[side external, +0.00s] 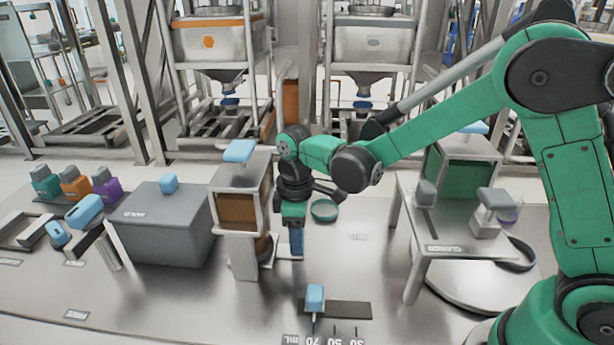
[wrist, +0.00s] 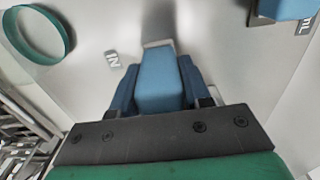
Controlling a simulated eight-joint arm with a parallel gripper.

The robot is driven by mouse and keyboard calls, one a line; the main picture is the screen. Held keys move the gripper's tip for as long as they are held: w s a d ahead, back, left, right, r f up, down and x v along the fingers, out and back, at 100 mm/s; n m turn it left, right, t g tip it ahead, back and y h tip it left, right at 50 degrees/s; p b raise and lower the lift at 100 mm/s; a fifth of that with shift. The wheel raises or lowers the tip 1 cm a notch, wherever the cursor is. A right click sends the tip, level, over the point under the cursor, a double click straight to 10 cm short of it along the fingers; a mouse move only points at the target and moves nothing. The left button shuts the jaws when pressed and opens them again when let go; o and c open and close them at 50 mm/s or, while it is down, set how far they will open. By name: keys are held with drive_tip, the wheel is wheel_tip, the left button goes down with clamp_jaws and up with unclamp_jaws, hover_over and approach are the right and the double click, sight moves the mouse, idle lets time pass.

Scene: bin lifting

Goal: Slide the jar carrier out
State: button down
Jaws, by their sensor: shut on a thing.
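My gripper (side external: 297,248) points down beside the front right of the metal cabinet (side external: 222,179) with amber panels. In the wrist view my gripper (wrist: 158,84) has its two dark blue fingers shut on a lighter blue handle (wrist: 160,72). A pale grey piece shows just beyond the handle. In the side view the fingers hide the handle, low over the table. A thin metal edge (side external: 284,259) runs from the cabinet's foot to the fingers, apparently part of the jar carrier. A rounded brownish thing, perhaps the jar, shows partly in the cabinet's lower opening.
A green ring (side external: 324,210) lies behind my gripper, and it also shows in the wrist view (wrist: 38,34). A blue-handled slider (side external: 315,298) stands in front. A grey box (side external: 165,224) is left, a metal stand (side external: 455,240) right. An IN label (wrist: 112,60) lies near the fingers.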

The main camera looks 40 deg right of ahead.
drive_tip(key=s+d, duration=0.5)
drive_tip(key=shift+s+d, duration=0.2)
drive_tip(key=shift+c, duration=2)
unclamp_jaws()
drive_tip(key=shift+r, duration=2.85)
